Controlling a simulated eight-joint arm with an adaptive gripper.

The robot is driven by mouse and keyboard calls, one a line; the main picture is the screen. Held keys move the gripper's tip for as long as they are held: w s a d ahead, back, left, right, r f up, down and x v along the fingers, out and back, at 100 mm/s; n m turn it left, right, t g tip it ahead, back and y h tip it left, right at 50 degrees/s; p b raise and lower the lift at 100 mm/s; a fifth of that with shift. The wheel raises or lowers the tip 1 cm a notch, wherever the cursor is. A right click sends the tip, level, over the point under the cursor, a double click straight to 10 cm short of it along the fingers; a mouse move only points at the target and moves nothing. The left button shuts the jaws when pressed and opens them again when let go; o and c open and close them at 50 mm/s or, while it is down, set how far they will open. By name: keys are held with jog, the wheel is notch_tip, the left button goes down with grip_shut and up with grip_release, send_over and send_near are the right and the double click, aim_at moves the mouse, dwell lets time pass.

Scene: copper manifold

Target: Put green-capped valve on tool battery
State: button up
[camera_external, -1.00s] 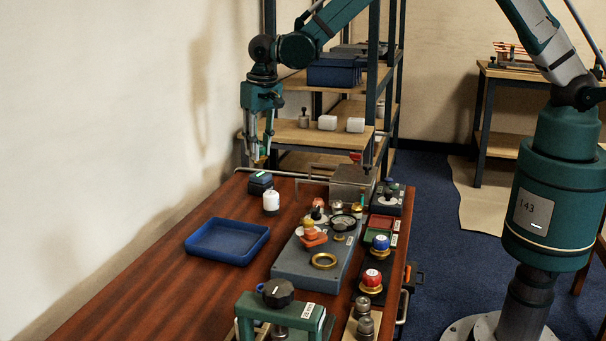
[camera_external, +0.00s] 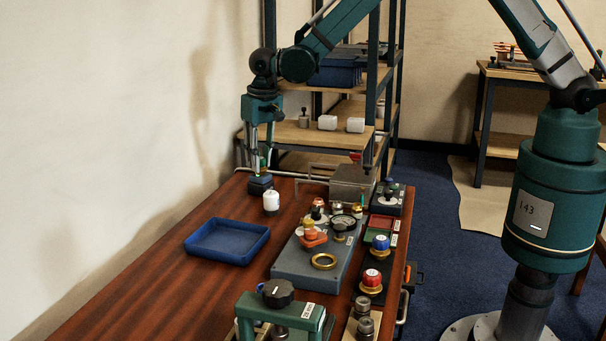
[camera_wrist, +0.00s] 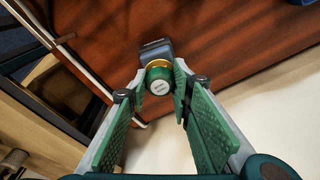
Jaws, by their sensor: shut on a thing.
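My gripper (camera_external: 259,163) is at the far left end of the table, pointing down, with its fingers shut on the green-capped valve (camera_wrist: 159,86). In the wrist view the valve's round green cap and brass ring show between the two green finger pads (camera_wrist: 160,95). The tool battery (camera_external: 260,186), a dark block with a bluish edge, stands on the table directly below the gripper. It also shows in the wrist view (camera_wrist: 156,49), partly hidden behind the valve. The valve is at the battery's top; I cannot tell whether it touches.
A white bottle (camera_external: 271,202) stands just in front of the battery. A blue tray (camera_external: 228,257) lies nearer on the table. A grey plate (camera_external: 300,268) with several fittings and a metal box (camera_external: 352,182) are to the right. A rail runs along the far edge.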

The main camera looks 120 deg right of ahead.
aim_at(262, 159)
jog(key=shift+f, duration=0.1)
jog(key=o, duration=0.9)
jog(key=shift+o, duration=0.2)
jog(key=shift+r, duration=0.2)
notch_tip(262, 159, up, 12)
jog(key=a+p, duration=0.1)
jog(key=shift+s+a+p, duration=0.15)
jog(key=shift+a+p, duration=0.05)
jog(key=shift+p, duration=0.1)
jog(key=shift+f, duration=0.1)
